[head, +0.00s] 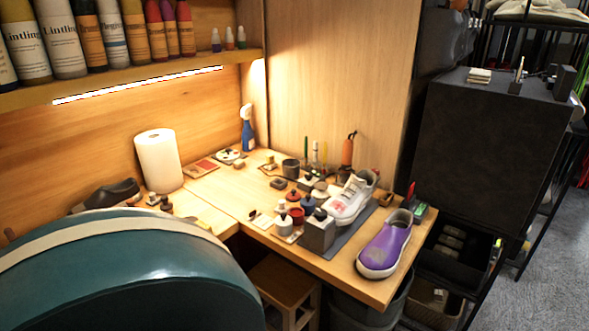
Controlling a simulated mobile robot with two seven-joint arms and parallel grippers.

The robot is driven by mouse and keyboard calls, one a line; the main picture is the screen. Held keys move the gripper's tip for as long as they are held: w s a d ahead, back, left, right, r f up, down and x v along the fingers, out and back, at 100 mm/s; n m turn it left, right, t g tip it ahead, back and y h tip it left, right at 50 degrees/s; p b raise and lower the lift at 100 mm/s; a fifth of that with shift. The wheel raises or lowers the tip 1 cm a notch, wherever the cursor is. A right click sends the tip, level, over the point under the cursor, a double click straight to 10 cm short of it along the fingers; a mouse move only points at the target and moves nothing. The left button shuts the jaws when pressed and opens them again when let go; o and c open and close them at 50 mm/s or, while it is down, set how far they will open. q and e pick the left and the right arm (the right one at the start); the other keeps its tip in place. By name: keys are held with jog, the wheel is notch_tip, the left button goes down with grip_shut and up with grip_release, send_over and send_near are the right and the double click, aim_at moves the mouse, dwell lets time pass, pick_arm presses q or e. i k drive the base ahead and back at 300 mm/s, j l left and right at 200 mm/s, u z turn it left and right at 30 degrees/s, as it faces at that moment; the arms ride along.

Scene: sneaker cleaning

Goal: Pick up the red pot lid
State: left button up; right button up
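A small red lid-like piece with a dark knob (292,195) shows among the small pots on the wooden workbench (225,207). I cannot tell whether it sits on a pot or lies on the bench. A red pot (297,215) is just in front of it, with a blue pot (308,203) to the right and a white pot (283,226) to the front left. These things are small and crowded, so their contacts are hard to make out. Neither of my grippers is in view.
A grey block (318,234), a white sneaker (348,201) and a purple shoe (384,247) stand right of the pots. A paper towel roll (159,160) and blue spray bottle (248,130) stand behind. A large teal rounded shape (130,275) fills the lower left.

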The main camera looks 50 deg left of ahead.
aim_at(293, 195)
jog(key=u, duration=1.7)
